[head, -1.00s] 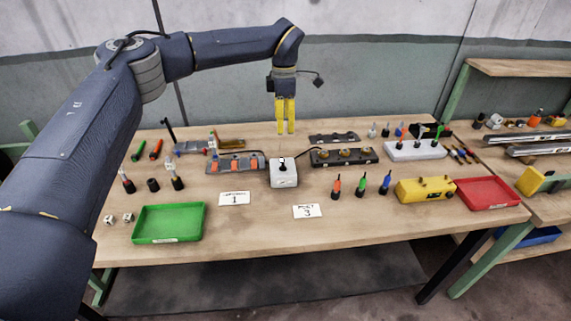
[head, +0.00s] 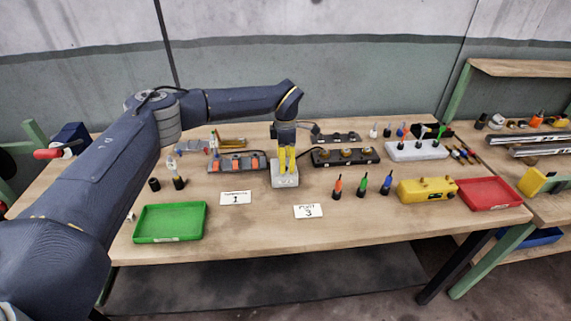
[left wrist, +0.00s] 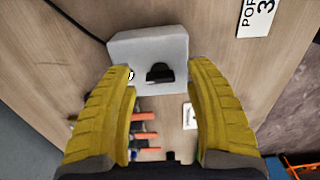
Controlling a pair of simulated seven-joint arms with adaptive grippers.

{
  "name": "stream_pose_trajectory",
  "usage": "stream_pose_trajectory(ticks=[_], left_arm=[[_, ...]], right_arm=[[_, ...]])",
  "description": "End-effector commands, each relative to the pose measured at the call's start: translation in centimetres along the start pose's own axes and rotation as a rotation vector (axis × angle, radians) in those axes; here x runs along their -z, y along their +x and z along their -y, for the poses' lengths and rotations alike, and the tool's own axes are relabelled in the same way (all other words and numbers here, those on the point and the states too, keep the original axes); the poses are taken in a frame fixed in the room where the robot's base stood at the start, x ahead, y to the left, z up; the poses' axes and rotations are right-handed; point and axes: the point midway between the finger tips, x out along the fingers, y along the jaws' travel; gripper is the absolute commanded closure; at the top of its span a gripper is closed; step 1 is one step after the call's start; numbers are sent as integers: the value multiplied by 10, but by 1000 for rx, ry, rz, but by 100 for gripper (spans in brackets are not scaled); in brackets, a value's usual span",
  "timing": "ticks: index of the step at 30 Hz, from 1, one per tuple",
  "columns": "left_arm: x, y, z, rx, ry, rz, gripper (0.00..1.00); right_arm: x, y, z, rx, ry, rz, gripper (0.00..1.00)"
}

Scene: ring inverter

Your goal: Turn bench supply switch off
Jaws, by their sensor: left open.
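The bench supply is a small pale grey box (head: 285,181) with a cable, on the middle of the workbench. In the left wrist view the box (left wrist: 150,45) shows a black switch knob (left wrist: 160,73) on its face and a small round black-and-white mark beside it. My left gripper (head: 287,168) points down over the box and hides its top in the head view. Contact with the box cannot be told. My right gripper is not in view.
A dark block with brass knobs (head: 345,156) stands right of the box, and a strip with orange parts (head: 237,163) stands left. Label cards (head: 308,211) lie in front. A green tray (head: 170,238) and a red tray (head: 490,204) flank the front edge.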

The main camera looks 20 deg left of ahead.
Motion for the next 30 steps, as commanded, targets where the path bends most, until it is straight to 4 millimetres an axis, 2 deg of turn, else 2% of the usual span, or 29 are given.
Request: stream_pose_trajectory(ticks=[6, 17, 30], left_arm=[[0, 11, 0, -1, 0, 0, 46], [0, 12, 0, -1, 0, 0, 45], [0, 12, 0, -1, 0, 0, 96]], right_arm=[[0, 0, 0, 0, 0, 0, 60], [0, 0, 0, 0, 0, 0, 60], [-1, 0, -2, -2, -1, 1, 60]])
